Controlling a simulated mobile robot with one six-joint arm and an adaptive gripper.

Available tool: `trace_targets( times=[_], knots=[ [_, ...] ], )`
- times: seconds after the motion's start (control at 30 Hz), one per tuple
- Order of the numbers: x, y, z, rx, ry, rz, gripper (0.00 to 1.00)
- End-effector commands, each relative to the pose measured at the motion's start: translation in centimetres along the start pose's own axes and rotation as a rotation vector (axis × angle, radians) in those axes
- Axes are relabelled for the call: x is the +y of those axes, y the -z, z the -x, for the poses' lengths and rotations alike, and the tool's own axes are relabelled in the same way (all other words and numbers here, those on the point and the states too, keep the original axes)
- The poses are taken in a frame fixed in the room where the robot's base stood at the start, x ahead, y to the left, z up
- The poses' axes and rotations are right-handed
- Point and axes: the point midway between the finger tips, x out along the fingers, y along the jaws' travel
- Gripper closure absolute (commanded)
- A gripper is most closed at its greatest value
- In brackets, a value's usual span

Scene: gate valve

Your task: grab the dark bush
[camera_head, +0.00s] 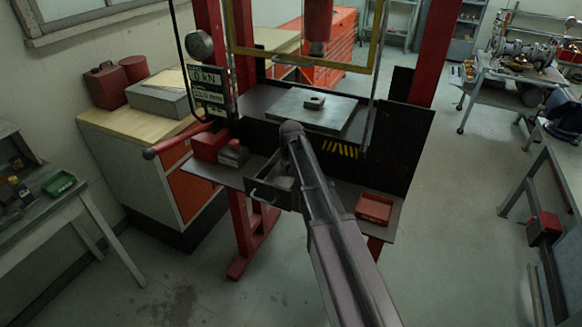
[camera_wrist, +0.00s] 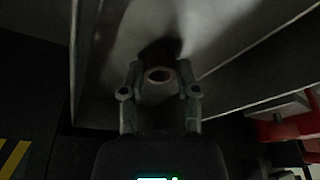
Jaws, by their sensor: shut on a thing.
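In the wrist view, a small round bush (camera_wrist: 157,89) with a dark hole in its top stands between the two fingers of my gripper (camera_wrist: 158,80). The fingers touch its sides and are shut on it. Its lower part is hidden, and in this dim light its colour is hard to tell. Behind it are the pale floor and walls of a metal tray (camera_wrist: 215,45). In the head view, a dark open tray (camera_head: 268,198) sits at the press's front shelf. My arm covers part of it, and my gripper and the bush cannot be made out there.
A red press frame (camera_head: 432,50) stands behind the tray, with a small block (camera_head: 314,102) on its grey plate (camera_head: 335,117). Red boxes (camera_head: 210,143) are left of the tray; a red bin (camera_head: 374,208) is right. My arm crosses the shelf front.

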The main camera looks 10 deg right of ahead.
Motion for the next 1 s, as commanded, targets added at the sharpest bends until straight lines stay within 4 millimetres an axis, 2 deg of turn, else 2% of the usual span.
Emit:
trace_targets(
  times=[0.27, 0.8, 1.0],
  knots=[
    [0.0, 0.6, 2.0, 0.0, 0.0, 0.0, 1.0],
    [0.0, 2.0, 7.3, 0.0, 0.0, 0.0, 1.0],
    [0.0, 2.4, 8.6, 0.0, 0.0, 0.0, 1.0]
  ],
)
